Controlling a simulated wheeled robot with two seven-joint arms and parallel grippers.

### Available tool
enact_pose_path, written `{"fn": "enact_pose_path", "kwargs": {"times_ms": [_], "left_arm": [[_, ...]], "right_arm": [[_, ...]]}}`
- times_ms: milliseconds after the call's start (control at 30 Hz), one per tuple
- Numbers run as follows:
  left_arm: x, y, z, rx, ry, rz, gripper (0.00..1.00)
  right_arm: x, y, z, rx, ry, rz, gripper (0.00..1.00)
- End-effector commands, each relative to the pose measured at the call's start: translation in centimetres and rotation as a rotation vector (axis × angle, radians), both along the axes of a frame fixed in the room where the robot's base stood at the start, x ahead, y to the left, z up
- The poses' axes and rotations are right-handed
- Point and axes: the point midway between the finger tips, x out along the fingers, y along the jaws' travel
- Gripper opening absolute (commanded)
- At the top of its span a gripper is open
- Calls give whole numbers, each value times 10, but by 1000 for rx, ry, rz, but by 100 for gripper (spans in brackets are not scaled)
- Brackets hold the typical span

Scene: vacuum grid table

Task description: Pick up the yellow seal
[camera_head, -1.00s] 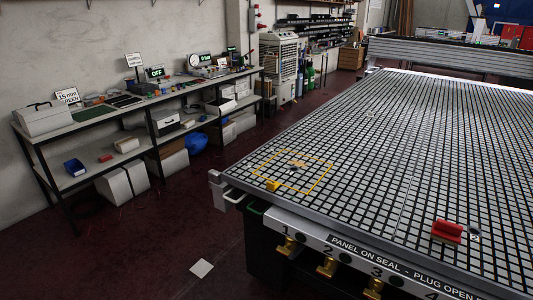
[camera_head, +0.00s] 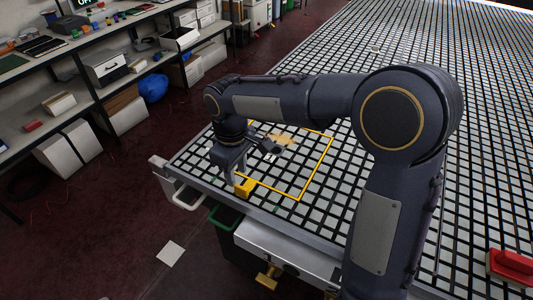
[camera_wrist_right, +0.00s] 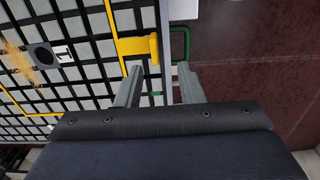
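I cannot tell for sure which of these is the seal. The block also shows in the right wrist view (camera_wrist_right: 139,46), just beyond the left fingertip there. My right gripper (camera_head: 234,176) is close to the block in the head view, partly hidden by its own wrist. In the right wrist view its two fingers (camera_wrist_right: 159,72) are apart with nothing between them. My left gripper is not in view.
A dark round port (camera_wrist_right: 42,55) and a tan patch (camera_head: 283,139) lie inside the outline. A green handle (camera_head: 223,219) and white handle (camera_head: 188,199) are at the table edge. A red block (camera_head: 513,265) sits at right. Shelves (camera_head: 95,60) stand left.

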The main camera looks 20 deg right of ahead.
Motion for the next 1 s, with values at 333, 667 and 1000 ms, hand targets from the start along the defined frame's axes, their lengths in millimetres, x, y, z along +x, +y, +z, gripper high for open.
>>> {"fn": "enact_pose_path", "kwargs": {"times_ms": [333, 667, 1000], "left_arm": [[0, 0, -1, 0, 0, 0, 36], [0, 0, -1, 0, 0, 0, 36], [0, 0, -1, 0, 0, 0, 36]], "right_arm": [[2, -3, -40, -5, 5, 3, 35], [4, -6, -77, -4, 3, 3, 35], [4, -6, -77, -3, 1, 2, 18]]}}
